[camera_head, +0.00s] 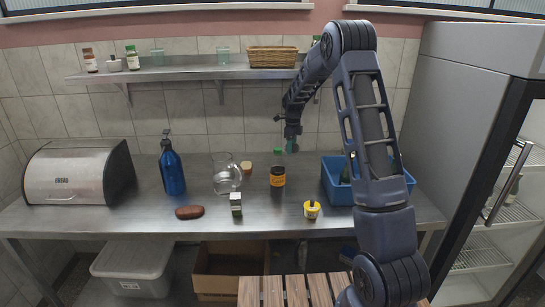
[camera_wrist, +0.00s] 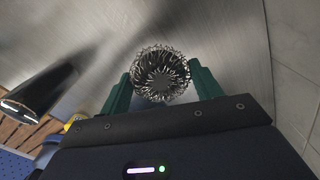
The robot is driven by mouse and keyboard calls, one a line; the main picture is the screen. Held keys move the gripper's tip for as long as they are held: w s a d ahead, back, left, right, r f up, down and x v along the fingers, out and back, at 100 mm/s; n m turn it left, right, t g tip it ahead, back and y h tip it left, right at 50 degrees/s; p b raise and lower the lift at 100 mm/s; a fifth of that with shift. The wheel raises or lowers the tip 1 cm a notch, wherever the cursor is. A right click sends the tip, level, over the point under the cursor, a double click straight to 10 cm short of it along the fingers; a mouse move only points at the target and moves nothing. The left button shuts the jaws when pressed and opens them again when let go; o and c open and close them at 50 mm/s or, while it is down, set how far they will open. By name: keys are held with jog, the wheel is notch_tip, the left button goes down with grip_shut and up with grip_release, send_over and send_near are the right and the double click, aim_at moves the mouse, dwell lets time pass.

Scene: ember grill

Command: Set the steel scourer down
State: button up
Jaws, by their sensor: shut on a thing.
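The steel scourer (camera_wrist: 160,73) is a round tangle of shiny metal curls. In the wrist view it sits between the two green fingers of my gripper (camera_wrist: 161,88), which is shut on it. In the camera_head view my gripper (camera_head: 292,142) is raised above the back part of the steel counter (camera_head: 110,215), in front of the tiled wall. The scourer is too small or hidden to make out in that view.
On the counter are a bread bin (camera_head: 75,172), blue bottle (camera_head: 172,172), glass jar (camera_head: 226,176), dark jar with orange label (camera_head: 277,176), brown oval item (camera_head: 189,212), small box (camera_head: 236,203), yellow pot (camera_head: 312,210) and blue crate (camera_head: 338,195). A shelf (camera_head: 180,74) hangs behind.

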jog(key=shift+a+r, duration=0.15)
jog(key=shift+r, duration=0.1)
jog(key=a+n, duration=0.3)
jog(key=a, duration=1.3)
jog(key=n, duration=0.1)
send_over(197, 170)
notch_tip(197, 170, down, 10)
jog(key=shift+d+r, duration=0.1)
jog(key=o, duration=1)
jog(key=shift+c, duration=0.2)
